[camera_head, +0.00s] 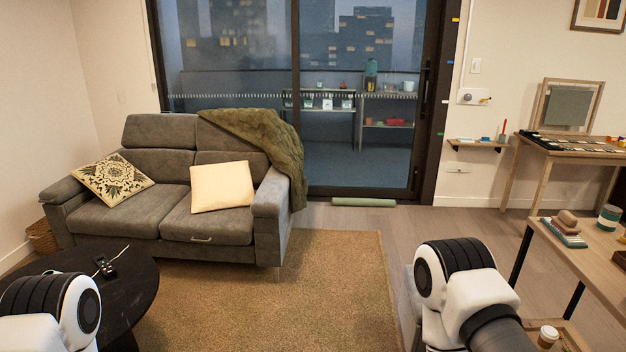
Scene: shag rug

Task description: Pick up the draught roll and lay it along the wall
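The draught roll (364,202) is a long pale green roll. It lies on the floor along the foot of the glass sliding door, to the right of the sofa. The wall (512,80) is cream and runs to the right of the dark door frame. Parts of my two arms show at the lower left and lower right edges of the view. Neither gripper is in view, and nothing of mine is near the roll.
A grey sofa (170,195) with two cushions and a green throw stands at left. A tan shag rug (300,290) covers the middle floor. A round black table (135,285) is at lower left. A wooden desk (590,262) is at right. Wood floor (440,222) is clear beyond the rug.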

